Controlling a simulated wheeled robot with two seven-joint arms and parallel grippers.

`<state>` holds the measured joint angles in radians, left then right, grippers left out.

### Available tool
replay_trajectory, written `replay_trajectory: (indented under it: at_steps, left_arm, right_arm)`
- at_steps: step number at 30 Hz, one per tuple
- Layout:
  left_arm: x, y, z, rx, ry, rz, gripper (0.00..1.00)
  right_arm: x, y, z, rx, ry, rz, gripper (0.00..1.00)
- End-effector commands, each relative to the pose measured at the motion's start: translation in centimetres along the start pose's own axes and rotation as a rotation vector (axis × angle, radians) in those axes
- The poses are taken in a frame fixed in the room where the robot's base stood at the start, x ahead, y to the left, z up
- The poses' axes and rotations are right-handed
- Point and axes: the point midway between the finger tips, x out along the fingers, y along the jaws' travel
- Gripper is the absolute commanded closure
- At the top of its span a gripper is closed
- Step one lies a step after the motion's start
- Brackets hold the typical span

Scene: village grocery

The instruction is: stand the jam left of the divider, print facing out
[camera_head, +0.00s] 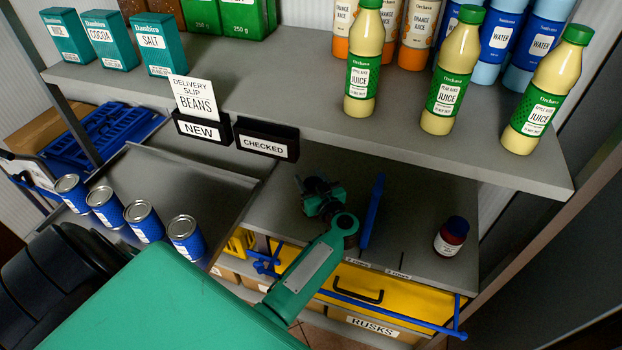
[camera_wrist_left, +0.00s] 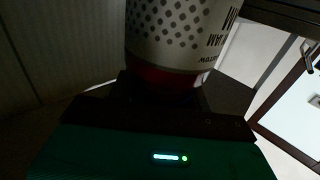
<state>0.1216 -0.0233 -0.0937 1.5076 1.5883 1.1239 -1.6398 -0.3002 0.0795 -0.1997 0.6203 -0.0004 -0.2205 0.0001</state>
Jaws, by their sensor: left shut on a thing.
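My left gripper (camera_head: 320,188) is over the lower shelf, left of the upright blue divider (camera_head: 373,212). In the left wrist view it is shut on a jam jar (camera_wrist_left: 175,30) with a white dotted label and red contents; its lettering appears upside down there. In the head view I cannot make out the held jar, nor tell whether it touches the shelf or which way its print faces. Another dark red jar (camera_head: 452,237) with a dark lid and white label stands right of the divider. My right gripper is not in view.
The upper shelf (camera_head: 290,105) overhangs, with juice bottles (camera_head: 450,75) and a card box marked checked (camera_head: 265,138). Blue cans (camera_head: 143,222) stand in a row at left. Shelf between divider and right jar is clear.

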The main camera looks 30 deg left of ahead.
Motion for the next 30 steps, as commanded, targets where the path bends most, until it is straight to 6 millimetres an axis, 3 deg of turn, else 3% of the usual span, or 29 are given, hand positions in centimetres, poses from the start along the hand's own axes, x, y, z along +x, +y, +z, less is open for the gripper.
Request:
replay_trajectory:
  at_steps: [9,10,13,23,30]
  left_arm:
    - [0.0,0.1,0.1,-0.002,0.002,0.000,1.00]
    - [0.0,0.0,0.3,-0.001,0.001,0.000,0.48]
    - [0.0,0.0,0.2,-0.001,0.001,0.000,0.29]
    - [0.0,0.0,-0.1,-0.002,0.001,0.001,0.29]
    - [-3.9,0.1,0.2,-0.003,-0.004,0.001,0.29]
  right_arm:
    - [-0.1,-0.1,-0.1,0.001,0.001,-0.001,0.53]
    - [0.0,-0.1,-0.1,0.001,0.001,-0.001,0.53]
    - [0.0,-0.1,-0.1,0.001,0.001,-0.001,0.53]
    - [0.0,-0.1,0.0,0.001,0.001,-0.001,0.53]
    - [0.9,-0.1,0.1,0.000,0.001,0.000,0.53]
